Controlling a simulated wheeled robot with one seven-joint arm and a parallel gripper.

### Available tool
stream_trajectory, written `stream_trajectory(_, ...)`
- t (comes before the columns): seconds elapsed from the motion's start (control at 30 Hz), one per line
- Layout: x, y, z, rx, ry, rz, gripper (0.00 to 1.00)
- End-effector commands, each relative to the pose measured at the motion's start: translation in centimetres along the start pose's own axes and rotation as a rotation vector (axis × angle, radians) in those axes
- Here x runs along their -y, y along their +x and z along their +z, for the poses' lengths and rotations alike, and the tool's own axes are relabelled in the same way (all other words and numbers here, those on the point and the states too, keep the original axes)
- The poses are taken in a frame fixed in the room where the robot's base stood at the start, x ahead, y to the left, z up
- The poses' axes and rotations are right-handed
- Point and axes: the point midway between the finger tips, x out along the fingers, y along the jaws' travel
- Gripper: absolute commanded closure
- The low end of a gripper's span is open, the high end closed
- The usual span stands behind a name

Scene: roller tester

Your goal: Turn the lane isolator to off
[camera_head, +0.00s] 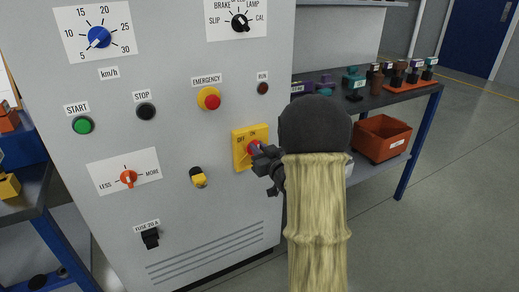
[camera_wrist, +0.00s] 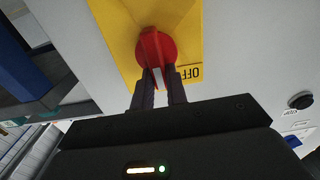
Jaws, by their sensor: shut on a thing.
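The lane isolator is a red rotary handle on a yellow plate (camera_head: 240,157) marked OFF and ON, low on the right of the grey cabinet front. In the wrist view the red handle (camera_wrist: 154,46) sits on the yellow plate (camera_wrist: 186,62), with the OFF mark beside my right finger. My gripper (camera_wrist: 159,75) is shut on the red handle, one dark finger on each side. In the head view my gripper (camera_head: 258,152) reaches the handle from the right, and my arm hides part of the cabinet edge. The handle's exact angle is hard to tell.
The cabinet front also carries a red emergency button (camera_head: 212,102), a yellow-and-black control (camera_head: 198,177), a black stop button (camera_head: 146,111) and an orange knob (camera_head: 128,178). A bench (camera_head: 425,92) with small parts and an orange bin (camera_head: 382,137) stands at right. Floor beyond is clear.

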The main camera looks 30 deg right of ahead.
Motion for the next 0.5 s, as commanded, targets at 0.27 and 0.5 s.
stream_trajectory(0.27,0.16,-0.11,0.32,0.002,-0.099,0.001,1.00)
stream_trajectory(0.5,0.43,-0.15,0.56,0.002,-0.271,0.002,1.00)
